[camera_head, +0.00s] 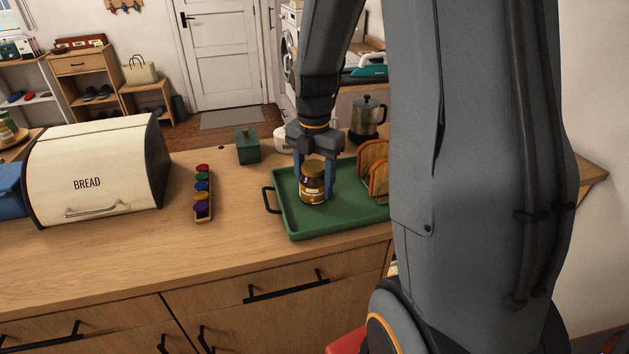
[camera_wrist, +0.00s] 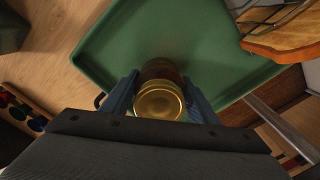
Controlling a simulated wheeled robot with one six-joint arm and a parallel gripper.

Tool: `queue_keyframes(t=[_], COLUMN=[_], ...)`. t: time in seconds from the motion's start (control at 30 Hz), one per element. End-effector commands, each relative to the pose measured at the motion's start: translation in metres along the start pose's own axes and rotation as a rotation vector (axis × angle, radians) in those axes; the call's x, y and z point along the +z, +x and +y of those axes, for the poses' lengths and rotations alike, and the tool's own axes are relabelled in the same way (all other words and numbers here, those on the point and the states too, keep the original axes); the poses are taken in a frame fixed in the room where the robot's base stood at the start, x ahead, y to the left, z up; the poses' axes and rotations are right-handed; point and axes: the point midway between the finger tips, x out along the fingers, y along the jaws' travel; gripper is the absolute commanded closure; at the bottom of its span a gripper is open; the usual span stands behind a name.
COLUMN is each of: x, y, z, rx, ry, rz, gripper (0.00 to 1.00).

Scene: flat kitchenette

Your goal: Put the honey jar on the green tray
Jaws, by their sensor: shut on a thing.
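The honey jar (camera_head: 312,184), brown with a gold-brown lid and a label, is upright over the left-middle part of the green tray (camera_head: 290,219). My gripper (camera_head: 313,181) points down with its blue fingers on either side of the jar, shut on it. In the wrist view the gold lid of the honey jar (camera_wrist: 160,101) shows between the fingers, with the green tray (camera_wrist: 110,48) beneath. The jar's base appears at the tray's surface; I cannot tell whether it touches.
A toast rack with bread slices (camera_head: 374,168) stands on the tray's right side. A dark green box (camera_head: 248,147), a coffee pot (camera_head: 367,118) and a white cup-like thing (camera_head: 283,140) are behind. A rack of coloured pods (camera_head: 203,193) and the bread bin (camera_head: 95,172) are left. Front counter is clear.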

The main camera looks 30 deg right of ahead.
Motion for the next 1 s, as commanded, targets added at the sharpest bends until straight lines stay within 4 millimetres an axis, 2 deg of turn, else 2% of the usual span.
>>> queue_keyframes(t=[0.13,0.17,0.27,0.53,0.67,0.77,1.0], x=[0.0,0.0,0.0,0.0,0.001,0.001,0.001], y=[0.003,0.003,0.003,0.002,-0.004,-0.018,-0.067], z=[0.0,0.0,0.0,0.0,0.001,0.001,0.001], rx=[0.0,0.0,0.0,0.0,0.002,0.004,0.005], ry=[0.0,0.0,0.0,0.0,0.0,0.0,0.0], rz=[0.0,0.0,0.0,0.0,-0.002,-0.004,-0.004], gripper=[0.86,0.43,0.27,0.27,0.27,0.27,0.27])
